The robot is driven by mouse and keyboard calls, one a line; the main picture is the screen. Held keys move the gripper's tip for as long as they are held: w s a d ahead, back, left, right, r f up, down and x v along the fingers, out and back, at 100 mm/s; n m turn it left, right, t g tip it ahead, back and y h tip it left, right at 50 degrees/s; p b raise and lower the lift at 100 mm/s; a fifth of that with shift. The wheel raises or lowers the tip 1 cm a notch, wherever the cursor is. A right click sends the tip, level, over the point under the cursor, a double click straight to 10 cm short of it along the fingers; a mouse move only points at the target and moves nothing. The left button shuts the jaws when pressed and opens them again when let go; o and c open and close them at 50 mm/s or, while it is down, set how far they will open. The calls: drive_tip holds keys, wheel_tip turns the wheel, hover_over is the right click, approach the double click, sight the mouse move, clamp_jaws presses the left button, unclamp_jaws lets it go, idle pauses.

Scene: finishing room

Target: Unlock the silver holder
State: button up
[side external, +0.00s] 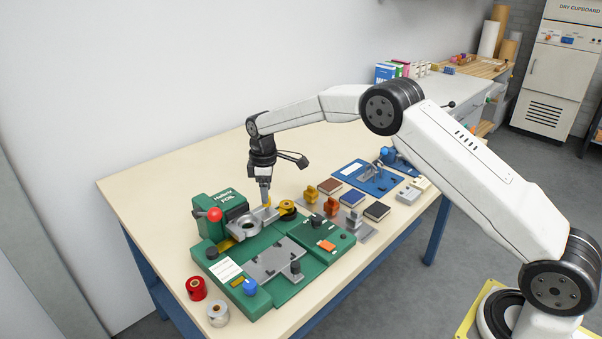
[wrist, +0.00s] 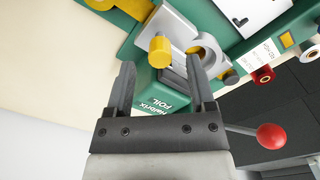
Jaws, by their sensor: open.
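The silver holder (side external: 245,229) is a metal piece with a round ring, set on the green foil machine (side external: 300,283). The ring shows in the wrist view (wrist: 211,47), right of a yellow knob (wrist: 160,52) on a silver block. The knob is partly visible below my gripper in the side view (side external: 267,205). My gripper (wrist: 163,66) is open, its fingers pointing toward the holder. The knob appears between the fingertips in the wrist view; I cannot tell whether they touch it. In the side view my gripper (side external: 265,198) points down just behind the ring.
A red-ball lever (side external: 215,214) stands beside the green foil head. A yellow wheel (side external: 287,208) is close right of my gripper. Red (side external: 196,289) and silver rolls (side external: 218,314) are at front left.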

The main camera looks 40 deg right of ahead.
drive_tip(key=shift+f, duration=1.1)
clamp_jaws()
